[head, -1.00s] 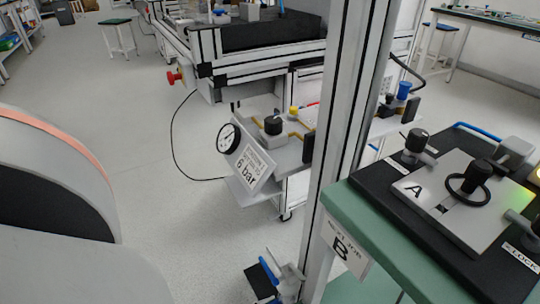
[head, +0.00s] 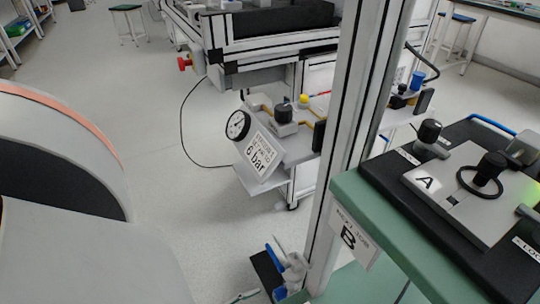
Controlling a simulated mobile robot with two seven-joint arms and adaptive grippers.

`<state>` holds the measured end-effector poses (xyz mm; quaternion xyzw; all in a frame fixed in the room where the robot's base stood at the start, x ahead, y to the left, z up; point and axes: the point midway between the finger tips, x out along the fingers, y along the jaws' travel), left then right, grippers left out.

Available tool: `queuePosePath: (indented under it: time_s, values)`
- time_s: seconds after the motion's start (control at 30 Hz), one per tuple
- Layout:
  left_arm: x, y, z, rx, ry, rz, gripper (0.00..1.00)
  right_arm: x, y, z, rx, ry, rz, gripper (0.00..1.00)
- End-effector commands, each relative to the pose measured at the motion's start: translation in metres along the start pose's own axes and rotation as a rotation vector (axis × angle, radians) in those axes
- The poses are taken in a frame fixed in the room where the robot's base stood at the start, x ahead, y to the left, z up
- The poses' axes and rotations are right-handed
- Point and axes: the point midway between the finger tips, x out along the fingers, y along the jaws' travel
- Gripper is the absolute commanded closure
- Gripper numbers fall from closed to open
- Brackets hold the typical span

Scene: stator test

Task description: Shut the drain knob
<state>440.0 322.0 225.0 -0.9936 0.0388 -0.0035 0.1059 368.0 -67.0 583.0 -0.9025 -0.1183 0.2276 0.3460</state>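A small cart holds a pneumatic panel (head: 274,143) with a round pressure gauge (head: 238,125) and a tilted "6 bar" sign (head: 260,157). On the panel stand a black knob (head: 284,113) and a smaller yellow knob (head: 303,100). A blue cap (head: 417,80) and a dark knob stand farther right, beyond the upright post. No drain label is readable, so I cannot tell which knob is the drain knob or whether it is shut. Neither of my grippers is in view.
An aluminium post (head: 349,130) stands in front of the cart's right part. A green bench (head: 395,225) marked B, with a black-knobbed fixture (head: 462,190), fills the right. A cable (head: 181,130) lies on the floor. Floor left of the cart (head: 175,210) is open.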

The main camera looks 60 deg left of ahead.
Motion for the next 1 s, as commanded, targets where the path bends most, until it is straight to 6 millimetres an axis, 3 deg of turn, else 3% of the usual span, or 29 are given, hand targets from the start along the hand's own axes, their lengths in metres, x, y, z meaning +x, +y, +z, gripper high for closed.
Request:
queuePosePath:
  time_s: [0.1,0.33,1.0]
  values:
    - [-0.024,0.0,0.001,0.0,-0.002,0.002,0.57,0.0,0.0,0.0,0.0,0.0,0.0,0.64]
    - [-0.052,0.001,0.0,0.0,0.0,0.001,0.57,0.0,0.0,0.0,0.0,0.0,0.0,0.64]
    - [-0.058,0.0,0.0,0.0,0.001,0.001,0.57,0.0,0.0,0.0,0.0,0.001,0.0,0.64]
